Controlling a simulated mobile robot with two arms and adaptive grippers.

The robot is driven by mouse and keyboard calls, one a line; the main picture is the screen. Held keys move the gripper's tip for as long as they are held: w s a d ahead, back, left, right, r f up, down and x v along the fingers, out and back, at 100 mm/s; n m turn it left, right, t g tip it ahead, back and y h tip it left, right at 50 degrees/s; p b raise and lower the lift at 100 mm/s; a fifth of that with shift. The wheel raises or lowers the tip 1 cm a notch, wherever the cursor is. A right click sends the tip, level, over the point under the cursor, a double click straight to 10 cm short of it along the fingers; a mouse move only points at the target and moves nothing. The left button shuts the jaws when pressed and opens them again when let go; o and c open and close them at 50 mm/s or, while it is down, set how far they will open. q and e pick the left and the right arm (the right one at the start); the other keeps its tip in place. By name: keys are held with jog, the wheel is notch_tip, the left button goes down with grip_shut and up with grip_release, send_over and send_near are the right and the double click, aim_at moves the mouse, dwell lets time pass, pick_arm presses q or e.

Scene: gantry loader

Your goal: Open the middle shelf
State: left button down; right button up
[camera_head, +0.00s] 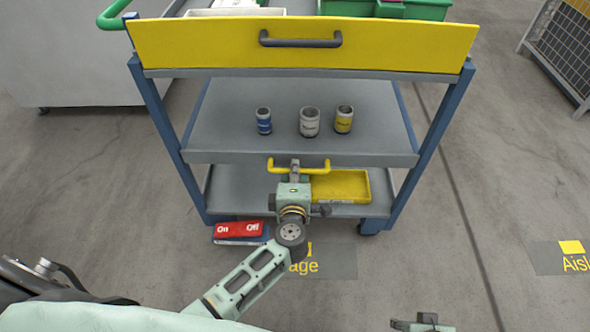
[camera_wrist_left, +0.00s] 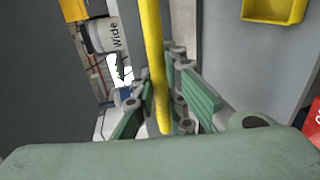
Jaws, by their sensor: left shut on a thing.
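The middle shelf (camera_head: 230,128) is a grey board between the blue posts of a cart, with a yellow bar handle (camera_head: 318,164) on its front edge. My left gripper (camera_head: 295,170) is shut on this handle, left of its right end. In the left wrist view the yellow handle (camera_wrist_left: 154,60) runs between the green fingers (camera_wrist_left: 165,108).
Above is a yellow front panel (camera_head: 210,42) with a dark handle (camera_head: 300,40). A yellow tray (camera_head: 345,186) lies on the lower shelf (camera_head: 235,187). A red and blue box (camera_head: 239,230) is on the floor by the cart's front left. A mesh cage (camera_head: 562,50) stands far right.

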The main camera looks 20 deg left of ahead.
dwell(0.5)
pick_arm(q)
jog(key=shift+s, duration=0.2)
jog(key=f+p+v, duration=0.2)
jog(key=v, duration=0.8)
jog(key=s+f+p+v, duration=0.1)
jog(key=f+p+v, duration=0.1)
jog(key=v, duration=0.9)
jog(key=shift+d+p, duration=0.3)
pick_arm(e)
jog(key=s+f, duration=0.2)
jog(key=f, duration=0.5)
jog(key=s+f+g, duration=0.1)
jog(key=s+f, duration=0.2)
jog(key=f, duration=0.4)
jog(key=shift+d+f, duration=0.25)
